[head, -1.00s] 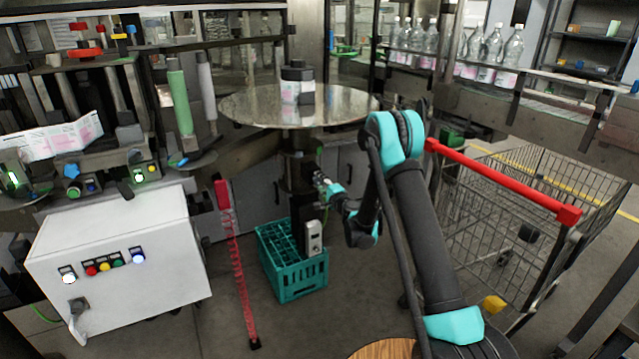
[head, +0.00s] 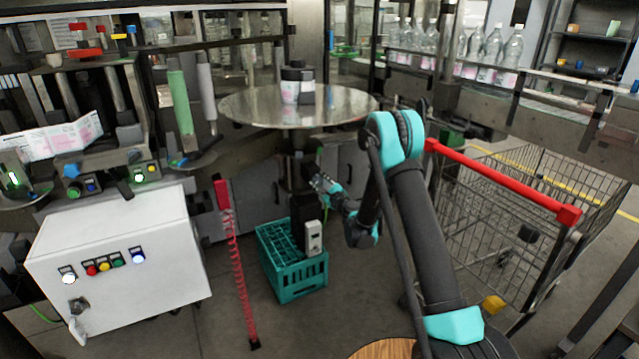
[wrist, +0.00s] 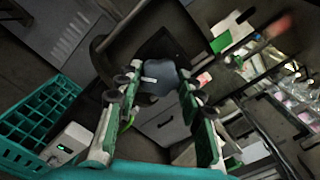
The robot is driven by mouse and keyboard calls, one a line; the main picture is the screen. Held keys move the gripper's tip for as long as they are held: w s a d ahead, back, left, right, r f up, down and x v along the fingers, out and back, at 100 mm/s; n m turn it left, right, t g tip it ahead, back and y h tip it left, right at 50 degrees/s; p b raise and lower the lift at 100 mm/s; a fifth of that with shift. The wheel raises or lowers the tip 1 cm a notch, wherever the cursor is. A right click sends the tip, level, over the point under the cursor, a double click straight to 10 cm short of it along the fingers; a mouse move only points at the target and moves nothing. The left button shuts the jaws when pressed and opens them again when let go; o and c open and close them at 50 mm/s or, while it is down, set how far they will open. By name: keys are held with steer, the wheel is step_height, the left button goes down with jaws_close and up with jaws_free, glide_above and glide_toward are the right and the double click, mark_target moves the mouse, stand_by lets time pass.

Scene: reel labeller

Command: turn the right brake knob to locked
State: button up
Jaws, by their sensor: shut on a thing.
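A dark grey knob (wrist: 160,76) with a small white mark shows in the wrist view, between the fingers of my gripper (wrist: 156,88). The green-and-white fingers are shut on it from both sides. I cannot read from this view whether it points to locked. In the head view my gripper (head: 318,184) is at the dark column below the round metal table (head: 260,113). The knob itself is too small and covered there to make out.
A teal crate (head: 298,286) stands on the floor below my gripper, with a small grey box (head: 314,238) at it. A wire cart (head: 490,215) with a red handle stands to the right.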

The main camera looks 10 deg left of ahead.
steer(key=shift+m, duration=0.6)
steer(key=o, duration=1.1)
steer(key=shift+o, duration=0.2)
step_height(320, 180, up, 10)
